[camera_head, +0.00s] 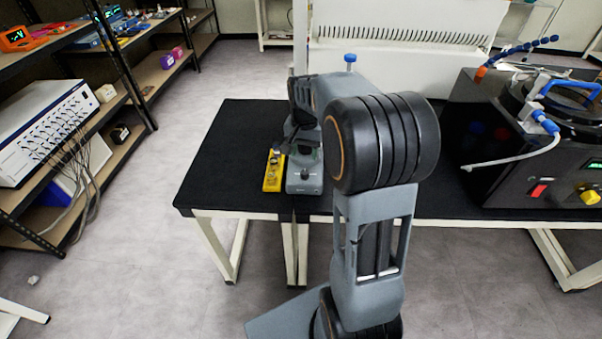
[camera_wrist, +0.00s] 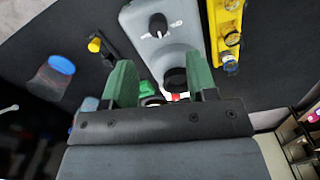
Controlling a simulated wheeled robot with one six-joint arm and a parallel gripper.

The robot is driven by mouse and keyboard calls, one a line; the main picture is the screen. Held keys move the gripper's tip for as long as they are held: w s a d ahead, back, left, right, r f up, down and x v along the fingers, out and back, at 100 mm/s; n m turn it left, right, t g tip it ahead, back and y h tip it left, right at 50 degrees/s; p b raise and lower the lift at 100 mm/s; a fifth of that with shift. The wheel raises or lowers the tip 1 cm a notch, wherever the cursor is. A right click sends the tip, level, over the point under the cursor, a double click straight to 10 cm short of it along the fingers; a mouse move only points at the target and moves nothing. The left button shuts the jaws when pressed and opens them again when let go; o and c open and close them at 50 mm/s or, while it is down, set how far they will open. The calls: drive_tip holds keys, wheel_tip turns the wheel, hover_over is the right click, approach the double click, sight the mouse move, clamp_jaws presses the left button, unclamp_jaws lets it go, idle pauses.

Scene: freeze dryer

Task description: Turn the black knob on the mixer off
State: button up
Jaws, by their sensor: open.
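The mixer (camera_head: 304,181) is a small grey device near the front edge of the black table, partly covered by my arm in the head view. Its front also shows in the wrist view (camera_wrist: 184,32). The black knob (camera_wrist: 158,24) sits on that front face between white markings, and it shows small in the head view (camera_head: 304,173). My gripper (camera_wrist: 161,78) has two green fingers spread apart with nothing held between them. The mixer's dark round cup (camera_wrist: 175,80) appears between the fingers. The knob lies beyond the fingertips, apart from them.
A yellow rack (camera_head: 273,171) stands close beside the mixer, also seen in the wrist view (camera_wrist: 227,35). A blue-capped container (camera_wrist: 60,66) and a yellow-tipped black part (camera_wrist: 96,45) lie on the other side. A black freeze dryer (camera_head: 500,150) stands at right. The table's left part is clear.

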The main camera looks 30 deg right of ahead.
sight(304, 171)
wheel_tip(304, 171, down, 8)
drive_tip(key=shift+f, duration=0.25)
drive_tip(key=shift+c, duration=0.3)
